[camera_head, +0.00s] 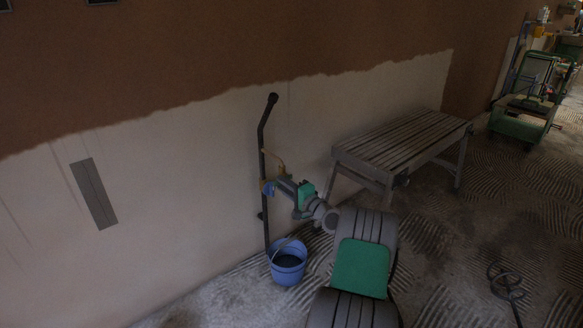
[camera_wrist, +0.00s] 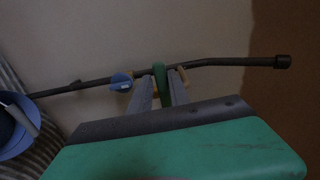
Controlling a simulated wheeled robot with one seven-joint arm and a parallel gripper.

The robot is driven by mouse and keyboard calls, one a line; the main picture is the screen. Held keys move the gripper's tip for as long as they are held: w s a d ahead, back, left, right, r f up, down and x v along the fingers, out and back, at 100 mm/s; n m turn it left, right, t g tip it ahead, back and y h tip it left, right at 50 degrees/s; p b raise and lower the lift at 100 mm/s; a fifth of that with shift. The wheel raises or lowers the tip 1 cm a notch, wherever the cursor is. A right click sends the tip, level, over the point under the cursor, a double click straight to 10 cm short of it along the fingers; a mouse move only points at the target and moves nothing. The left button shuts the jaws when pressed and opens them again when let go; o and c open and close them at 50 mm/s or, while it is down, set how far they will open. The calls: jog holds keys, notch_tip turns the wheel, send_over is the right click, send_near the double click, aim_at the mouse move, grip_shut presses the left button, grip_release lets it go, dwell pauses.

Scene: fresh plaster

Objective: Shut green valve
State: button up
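A dark pipe (camera_head: 262,150) stands against the wall, bent near its top, and it runs sideways across the wrist view (camera_wrist: 220,63). The green valve (camera_wrist: 160,77) is on the pipe as a narrow upright green handle. A blue valve (camera_wrist: 121,82) sits on the pipe just left of the fingers. In the head view my wrist hides the green valve.
A blue bucket (camera_head: 288,265) stands on the floor below the pipe. A slatted grey bench (camera_head: 400,145) stands to the right along the wall. A green cart (camera_head: 520,122) is far right. The ridged floor in front of the bench is mostly clear.

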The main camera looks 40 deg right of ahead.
jog(key=o, duration=0.3)
jog(key=s+p, duration=0.2)
jog(key=s, duration=1)
jog(key=shift+d, duration=0.15)
jog(key=shift+w+r, duration=0.1)
jog(key=w+a+r+n+g+y+p, duration=0.35)
jog(key=w+a+r+n+p, duration=0.25)
jog(key=a+r+p, duration=0.55)
jog(key=s+a+r+n+g+p, duration=0.2)
jog(key=a+r+n+g+p, duration=0.4)
jog(key=a+r+p, duration=0.8)
jog(key=s+a+r+n+g+h+p, duration=0.2)
jog(key=s+a+r+p, duration=0.4)
jog(key=s+r, duration=0.3)
jog(key=s+a+r+n+g+h+p, duration=0.2)
jog(key=s+a+r+p, duration=0.4)
jog(key=s, duration=0.6)
notch_tip(320, 180, up, 3)
jog(key=n+g+p, duration=0.1)
jog(key=p, duration=0.2)
jog(key=shift+s+a+n+p, duration=0.25)
jog(key=shift+s+n+p, duration=0.05)
jog(key=shift+s, duration=0.05)
